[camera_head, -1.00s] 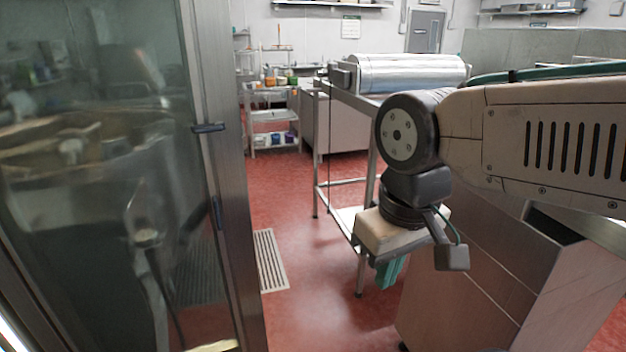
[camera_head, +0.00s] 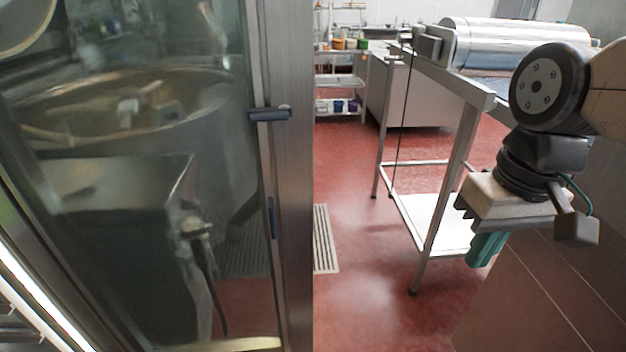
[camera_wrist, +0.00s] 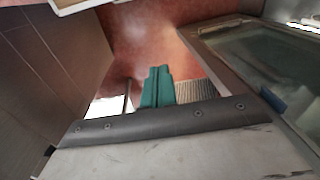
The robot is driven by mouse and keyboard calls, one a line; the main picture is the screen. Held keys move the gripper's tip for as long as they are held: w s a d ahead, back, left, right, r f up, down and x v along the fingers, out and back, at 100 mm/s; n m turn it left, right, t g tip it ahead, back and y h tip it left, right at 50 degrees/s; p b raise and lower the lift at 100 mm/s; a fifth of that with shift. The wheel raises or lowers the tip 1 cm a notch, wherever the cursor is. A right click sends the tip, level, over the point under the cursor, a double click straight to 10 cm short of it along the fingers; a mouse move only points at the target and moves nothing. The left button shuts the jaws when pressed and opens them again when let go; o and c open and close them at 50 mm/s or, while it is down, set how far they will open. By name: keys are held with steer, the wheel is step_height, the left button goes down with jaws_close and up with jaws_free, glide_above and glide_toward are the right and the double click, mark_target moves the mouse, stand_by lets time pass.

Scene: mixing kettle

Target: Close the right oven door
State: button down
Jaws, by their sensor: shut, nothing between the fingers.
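The oven door (camera_head: 290,200) is a tall metal-framed glass panel with a dark handle (camera_head: 270,114), filling the left of the head view. It stands open, swung out into the room. In the wrist view the door (camera_wrist: 225,55) is at the upper right, with a blue-dark catch on its frame. My gripper (camera_head: 487,249) hangs at the right of the head view, pointing down, well apart from the door. Its green fingers (camera_wrist: 157,86) are together and empty in the wrist view. The oven's opening is not clearly visible.
A steel table (camera_head: 440,228) with a lower shelf and a shiny roller stands beyond my gripper. A wood-toned cabinet (camera_head: 545,290) is below my arm. Red floor with a drain grate (camera_head: 325,240) lies free between door and table.

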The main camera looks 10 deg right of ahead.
steer(key=w+a+n+g+y, duration=0.1)
steer(key=w+a+g+y, duration=0.25)
steer(key=w, duration=0.45)
steer(key=w+a+n+g+y, duration=0.1)
steer(key=w+a+g+y, duration=0.1)
steer(key=w+a+y, duration=0.45)
steer(key=w+d+f+y, duration=0.1)
steer(key=w+f+y, duration=0.25)
steer(key=w, duration=0.65)
steer(key=w+f+y, duration=0.3)
steer(key=w+f, duration=0.2)
steer(key=w, duration=0.5)
steer(key=s+a, duration=0.7)
steer(key=a, duration=0.2)
steer(key=shift+a+n, duration=0.2)
steer(key=shift+n, duration=0.2)
steer(key=shift+f, duration=0.1)
